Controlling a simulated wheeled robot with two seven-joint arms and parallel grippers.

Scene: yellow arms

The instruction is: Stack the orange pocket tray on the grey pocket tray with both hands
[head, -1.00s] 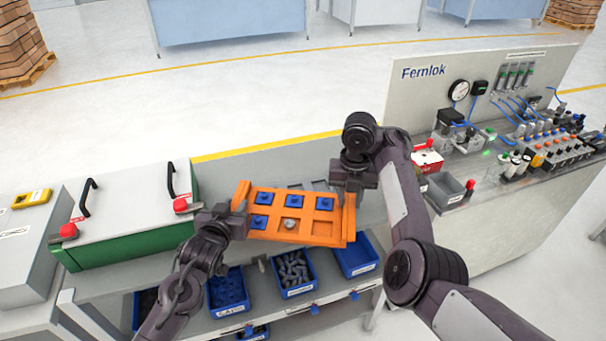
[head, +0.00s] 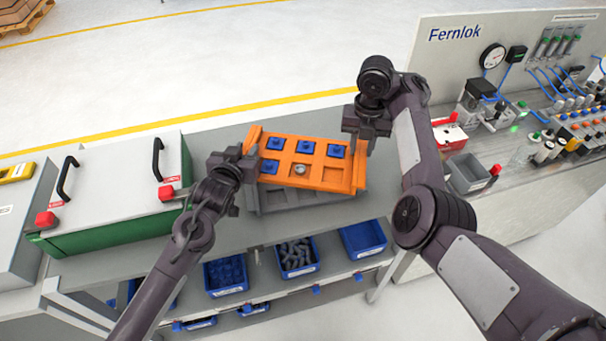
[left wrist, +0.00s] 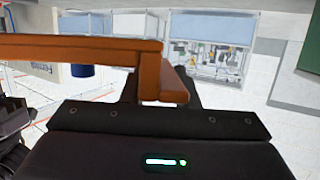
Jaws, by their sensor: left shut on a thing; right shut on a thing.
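The orange pocket tray (head: 318,184) is held between my two grippers, slightly tilted in the head view. Several blue pieces and one round grey metal piece sit in its pockets. My left gripper (head: 244,168) is shut on its left end handle. My right gripper (head: 362,142) is shut on its right end. The grey pocket tray (head: 300,200) shows below it on the bench, its front and left edges visible and the rest hidden. I cannot tell whether the trays touch. In the left wrist view the orange tray (left wrist: 80,46) runs in from the left at the jaws.
A green-sided case (head: 110,215) with black handles and red latches stands left of the trays. Blue bins (head: 362,238) of parts sit on the shelf below. The Fernlok panel bench (head: 490,190) stands at right. Bare bench top lies behind the trays.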

